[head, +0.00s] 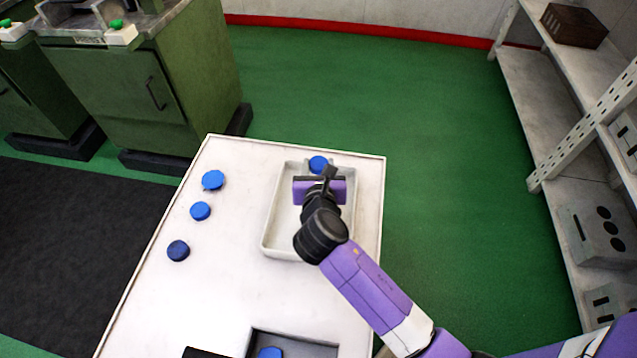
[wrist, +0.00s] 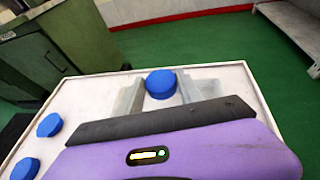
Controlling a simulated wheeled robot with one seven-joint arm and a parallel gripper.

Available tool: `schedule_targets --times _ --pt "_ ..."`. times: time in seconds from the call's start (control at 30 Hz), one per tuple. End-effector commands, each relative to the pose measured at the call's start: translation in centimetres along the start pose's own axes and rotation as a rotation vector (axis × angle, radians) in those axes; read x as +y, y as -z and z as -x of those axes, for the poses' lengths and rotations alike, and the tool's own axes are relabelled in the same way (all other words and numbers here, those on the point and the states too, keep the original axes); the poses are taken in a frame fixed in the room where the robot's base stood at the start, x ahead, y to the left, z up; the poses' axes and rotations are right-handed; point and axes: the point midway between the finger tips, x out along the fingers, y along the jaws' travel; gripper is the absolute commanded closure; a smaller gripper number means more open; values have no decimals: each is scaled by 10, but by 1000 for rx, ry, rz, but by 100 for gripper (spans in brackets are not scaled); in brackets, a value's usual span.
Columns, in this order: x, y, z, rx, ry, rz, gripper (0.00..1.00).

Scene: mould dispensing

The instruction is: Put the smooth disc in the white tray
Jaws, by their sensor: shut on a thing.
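My gripper (head: 319,172) is over the far end of the white tray (head: 280,247), and its fingers are partly hidden in the head view. It is shut on a blue disc (head: 318,163), which also shows between the fingers in the wrist view (wrist: 161,83). The held disc's side looks plain, but I cannot be sure that it is smooth. Whether it touches the tray floor is hidden. Other blue discs lie on the table to the left: one far (head: 213,180), one in the middle (head: 200,211) and a darker one nearer (head: 178,250).
A grey recessed tray (head: 313,347) at the table's near edge holds another blue disc (head: 270,353). Green machines (head: 120,90) stand at the back left, and a shelf (head: 545,100) stands at the right. The middle of the white table (head: 215,290) is clear.

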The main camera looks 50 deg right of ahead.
Motion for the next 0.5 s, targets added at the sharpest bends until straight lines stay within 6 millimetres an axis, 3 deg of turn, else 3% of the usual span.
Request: schedule_targets --times 0.27,0.5 --pt "0 20 -8 0 0 1 96" --pt "0 51 -21 1 1 3 96"
